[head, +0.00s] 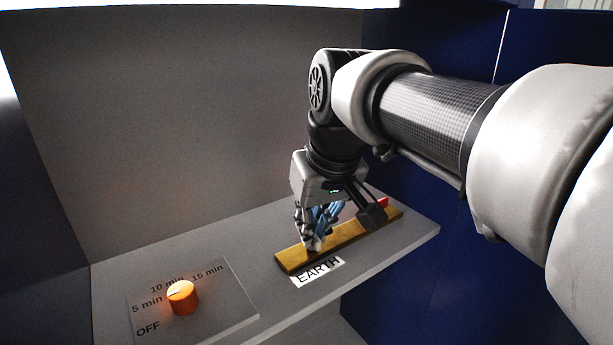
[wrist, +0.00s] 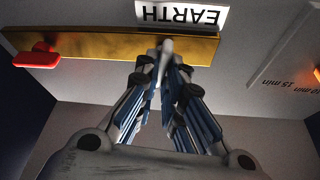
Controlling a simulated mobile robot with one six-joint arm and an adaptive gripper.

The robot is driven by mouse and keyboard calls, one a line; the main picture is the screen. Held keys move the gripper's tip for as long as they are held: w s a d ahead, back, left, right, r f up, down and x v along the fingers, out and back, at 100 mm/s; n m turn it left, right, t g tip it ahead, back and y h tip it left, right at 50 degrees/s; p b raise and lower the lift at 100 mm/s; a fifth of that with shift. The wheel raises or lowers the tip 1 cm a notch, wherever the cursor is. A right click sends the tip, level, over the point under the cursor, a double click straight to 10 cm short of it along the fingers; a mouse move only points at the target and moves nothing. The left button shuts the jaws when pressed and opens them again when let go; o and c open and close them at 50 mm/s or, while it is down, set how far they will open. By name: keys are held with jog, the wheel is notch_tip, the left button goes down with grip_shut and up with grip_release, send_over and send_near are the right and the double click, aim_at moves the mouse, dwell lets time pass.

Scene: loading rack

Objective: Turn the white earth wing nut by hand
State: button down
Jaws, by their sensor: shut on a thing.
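The white earth wing nut (wrist: 167,48) sits on the brass bar beside the EARTH label, and in the wrist view it shows between my fingertips. My gripper (wrist: 165,62) is shut on it, with one finger on each side. In the head view my gripper (head: 313,243) points down onto the brass bar (head: 346,233), and its fingers mostly hide the nut. The bar (wrist: 90,50) lies flat on the grey shelf. The EARTH label (head: 318,271) is next to it, and it appears upside down in the wrist view (wrist: 182,15).
An orange timer knob (head: 183,297) stands on a plate at the left of the shelf, marked OFF and several minute settings. A red piece (wrist: 35,57) is at the far end of the bar. A grey wall rises behind, and a blue panel (head: 400,280) is at right.

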jog(key=m, duration=0.2)
jog(key=m+h, duration=0.1)
jog(key=m, duration=0.1)
jog(key=shift+a+r+m+t+h+p, duration=0.1)
jog(key=shift+r+m+t+h+p, duration=0.05)
jog(key=shift+m+t+h+p, duration=0.15)
jog(key=m+h, duration=0.1)
jog(key=m, duration=0.2)
jog(key=shift+w+m, duration=0.1)
jog(key=shift+m, duration=0.2)
jog(key=m+h+p, duration=0.1)
jog(key=m, duration=0.2)
jog(key=shift+m+g+h, duration=0.3)
jog(key=shift+g+h, duration=0.1)
jog(key=shift+m+g+h+p, duration=0.5)
jog(key=shift+m+p, duration=0.1)
jog(key=shift+m, duration=1.2)
jog(key=c, duration=1.7)
grip_release()
jog(key=v, duration=0.4)
jog(key=shift+a+r, duration=0.1)
jog(key=shift+r, duration=0.2)
jog(key=s+a, duration=0.2)
jog(key=a, duration=0.1)
jog(key=s+a, duration=0.2)
jog(key=a, duration=0.1)
jog(key=s+a, duration=0.3)
jog(key=a, duration=0.1)
jog(key=shift+r, duration=0.1)
